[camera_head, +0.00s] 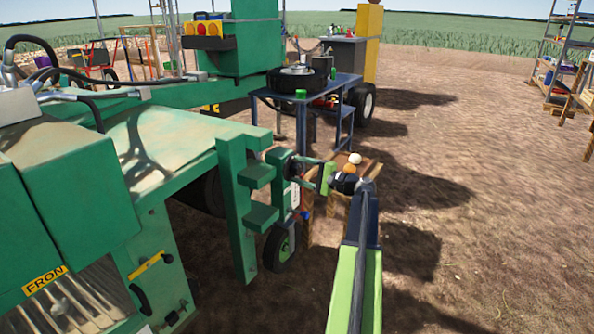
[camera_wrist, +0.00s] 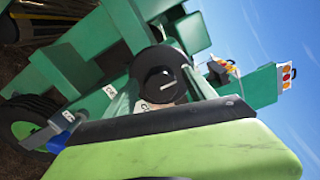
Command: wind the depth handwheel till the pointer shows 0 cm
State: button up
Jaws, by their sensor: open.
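The green machine (camera_head: 250,190) stands at left and centre in the head view. My gripper (camera_head: 322,176) is open close to the right of this part; contact cannot be told. In the wrist view, a round black knob or hub (camera_wrist: 160,78) with a white mark sits just beyond a green-and-black finger of my gripper.
A small wheel (camera_head: 280,246) hangs below the mount. A wooden crate or stand (camera_head: 368,166) with round onion-like things is just behind my gripper. A blue workbench (camera_head: 345,84) stands farther back. The bare ground at right is open, with shelving (camera_head: 560,60) at far right.

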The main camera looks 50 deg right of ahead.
jog(key=v, duration=1.6)
jog(key=shift+s, duration=0.1)
